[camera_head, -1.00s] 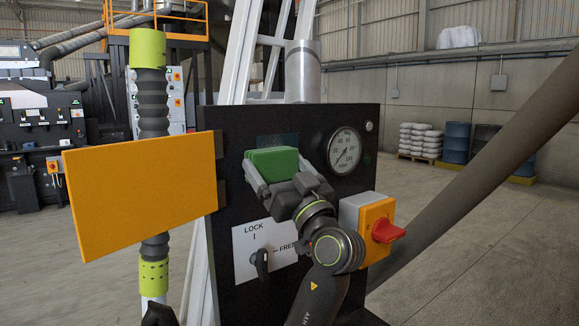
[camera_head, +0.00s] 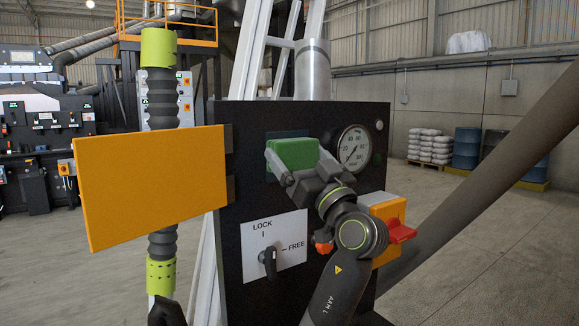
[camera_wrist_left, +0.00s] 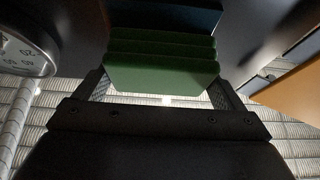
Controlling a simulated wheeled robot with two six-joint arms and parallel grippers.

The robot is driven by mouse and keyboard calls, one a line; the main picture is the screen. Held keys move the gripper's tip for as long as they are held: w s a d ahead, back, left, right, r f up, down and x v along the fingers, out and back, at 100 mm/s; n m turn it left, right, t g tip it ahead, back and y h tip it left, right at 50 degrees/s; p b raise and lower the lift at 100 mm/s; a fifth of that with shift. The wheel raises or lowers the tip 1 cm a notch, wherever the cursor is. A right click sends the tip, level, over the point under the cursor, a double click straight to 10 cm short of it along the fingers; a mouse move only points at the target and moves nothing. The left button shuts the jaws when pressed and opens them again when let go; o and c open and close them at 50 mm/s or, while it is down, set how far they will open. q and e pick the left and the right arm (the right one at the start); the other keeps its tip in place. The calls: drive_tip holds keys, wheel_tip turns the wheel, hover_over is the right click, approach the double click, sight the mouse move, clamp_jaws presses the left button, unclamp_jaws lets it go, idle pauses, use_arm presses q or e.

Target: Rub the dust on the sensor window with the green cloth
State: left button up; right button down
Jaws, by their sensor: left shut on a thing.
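The green cloth (camera_head: 293,153) is a folded block between the fingers of my left gripper (camera_head: 296,166), which is shut on it. The cloth is in front of the upper part of the black panel (camera_head: 225,270). The dark teal sensor window (camera_head: 287,134) shows as a strip above the cloth; the rest is hidden behind it. In the left wrist view the folded cloth (camera_wrist_left: 160,68) sits against or just before the dark blue window (camera_wrist_left: 165,15); I cannot tell if they touch. Dust is too small to make out. My right gripper is not in view.
A round gauge (camera_head: 355,147) is just right of the cloth. A LOCK/FREE knob (camera_head: 268,262) is below it, and a red rotary switch (camera_head: 400,231) on a yellow box is at lower right. An open orange door (camera_head: 150,185) stands out on the left.

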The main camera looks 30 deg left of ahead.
sight(282, 159)
use_arm(q)
drive_tip(key=shift+w+d+b, duration=0.2)
drive_tip(key=shift+w+b, duration=0.15)
drive_tip(key=shift+w, duration=0.2)
drive_tip(key=shift+w+d+b, duration=0.2)
drive_tip(key=shift+w+b, duration=0.1)
drive_tip(key=shift+w, duration=0.2)
drive_tip(key=shift+w+d+b, duration=0.25)
drive_tip(key=shift+w, duration=0.3)
drive_tip(key=shift+w+d+b, duration=0.2)
drive_tip(key=shift+w+b, duration=0.05)
drive_tip(key=shift+w, duration=0.3)
drive_tip(key=shift+s+a+b, duration=0.25)
drive_tip(key=shift+s, duration=0.4)
drive_tip(key=shift+s+a+b, duration=0.2)
drive_tip(key=shift+s+a, duration=0.1)
drive_tip(key=shift+s, duration=0.3)
drive_tip(key=shift+s+a+b, duration=0.25)
drive_tip(key=shift+s, duration=0.4)
drive_tip(key=shift+s+a, duration=0.3)
drive_tip(key=shift+s, duration=0.4)
drive_tip(key=shift+s+a, duration=0.25)
drive_tip(key=shift+s, duration=0.45)
drive_tip(key=shift+s+a, duration=0.3)
drive_tip(key=shift+s, duration=0.4)
